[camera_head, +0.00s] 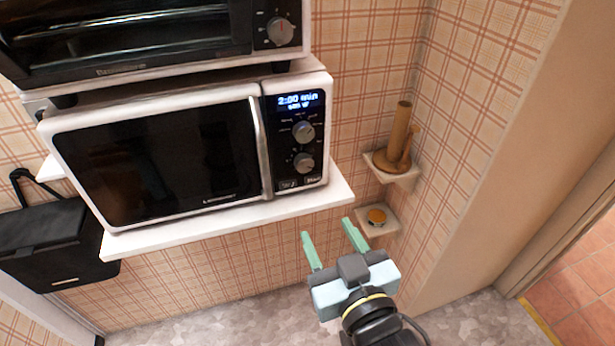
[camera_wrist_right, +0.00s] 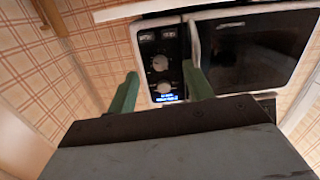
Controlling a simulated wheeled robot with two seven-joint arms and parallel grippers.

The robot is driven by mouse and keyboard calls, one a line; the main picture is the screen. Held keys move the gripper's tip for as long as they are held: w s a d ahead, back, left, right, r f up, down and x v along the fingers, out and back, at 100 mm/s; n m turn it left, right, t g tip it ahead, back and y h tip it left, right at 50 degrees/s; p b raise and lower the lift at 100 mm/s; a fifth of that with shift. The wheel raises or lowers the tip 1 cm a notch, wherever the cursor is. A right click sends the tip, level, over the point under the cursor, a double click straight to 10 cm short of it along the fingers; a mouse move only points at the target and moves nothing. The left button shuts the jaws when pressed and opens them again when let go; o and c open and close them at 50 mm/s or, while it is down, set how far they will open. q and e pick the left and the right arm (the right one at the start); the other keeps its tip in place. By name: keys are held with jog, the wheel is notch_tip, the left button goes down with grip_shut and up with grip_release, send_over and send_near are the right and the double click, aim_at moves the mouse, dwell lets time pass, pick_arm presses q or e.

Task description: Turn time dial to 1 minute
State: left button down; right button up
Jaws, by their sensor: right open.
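The white microwave (camera_head: 160,150) with a dark door stands on a white shelf. Its display (camera_head: 297,101) is lit and reads 2:00 min, with a less legible line below. Two grey knobs sit under it, an upper dial (camera_head: 303,131) and a lower dial (camera_head: 304,162); I cannot tell which sets time. My right gripper (camera_head: 327,228) is open and empty, below and in front of the panel, apart from it. In the right wrist view, the picture is inverted, and both dials, the upper (camera_wrist_right: 164,88) and lower (camera_wrist_right: 160,63), appear between the green fingers (camera_wrist_right: 161,70). My left gripper is out of view.
A toaster oven (camera_head: 130,40) stands on top of the microwave. The white shelf (camera_head: 230,215) edge juts out below it. Small corner shelves at right hold a brown wooden holder (camera_head: 393,160) and an orange-topped item (camera_head: 376,216). A black bin (camera_head: 50,245) hangs at left.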

aim_at(305, 167)
jog(key=shift+t, duration=0.5)
jog(key=w+a+r, duration=0.1)
jog(key=w, duration=0.3)
jog(key=w+a+r, duration=0.1)
jog(key=w, duration=0.3)
jog(key=w+a+r, duration=0.1)
jog(key=w, duration=0.3)
jog(key=shift+a+r, duration=0.15)
jog(key=shift+a, duration=0.1)
jog(key=shift+c, duration=0.2)
